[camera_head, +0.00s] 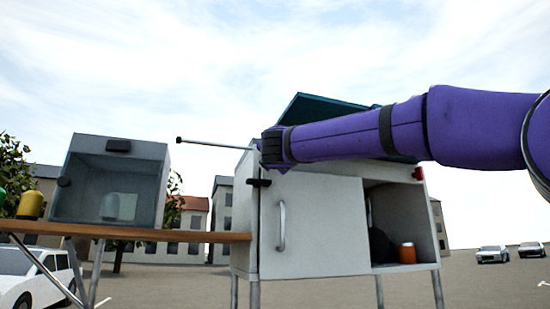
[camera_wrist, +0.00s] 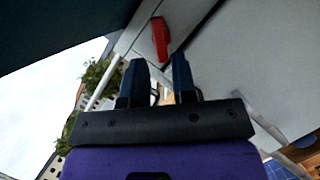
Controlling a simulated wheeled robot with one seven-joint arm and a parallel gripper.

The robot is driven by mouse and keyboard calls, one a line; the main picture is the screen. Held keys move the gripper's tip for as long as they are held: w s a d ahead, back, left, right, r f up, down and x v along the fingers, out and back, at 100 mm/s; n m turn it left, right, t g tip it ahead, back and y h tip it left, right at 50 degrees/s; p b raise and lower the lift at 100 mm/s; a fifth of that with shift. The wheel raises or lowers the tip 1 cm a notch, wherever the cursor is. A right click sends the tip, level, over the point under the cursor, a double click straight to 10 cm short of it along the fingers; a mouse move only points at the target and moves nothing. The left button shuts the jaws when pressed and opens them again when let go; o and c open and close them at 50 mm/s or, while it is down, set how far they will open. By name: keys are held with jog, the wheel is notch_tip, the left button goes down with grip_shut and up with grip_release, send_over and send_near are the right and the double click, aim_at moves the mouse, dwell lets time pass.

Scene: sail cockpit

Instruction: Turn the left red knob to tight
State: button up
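A red knob (camera_wrist: 160,38) shows in the wrist view, on a pale panel edge just beyond my fingertips. My gripper (camera_wrist: 159,70) is open there, with its two dark fingers apart and nothing between them. The knob looks in line with the gap and apart from the fingers. In the head view my gripper (camera_head: 268,148) is at the upper left front corner of the white cabinet (camera_head: 320,225), and no red knob shows there. Another red knob (camera_head: 418,174) sits at the cabinet's upper right edge. Any mark for tight cannot be made out.
A teal lid (camera_head: 325,108) slopes up above the cabinet. A thin rod (camera_head: 210,144) sticks out left. The right compartment is open and holds an orange can (camera_head: 407,253). A wooden shelf (camera_head: 150,233) carries a grey clear-fronted box (camera_head: 110,180) and a yellow container (camera_head: 31,206).

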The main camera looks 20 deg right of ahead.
jog(key=shift+x, duration=2.25)
grip_shut()
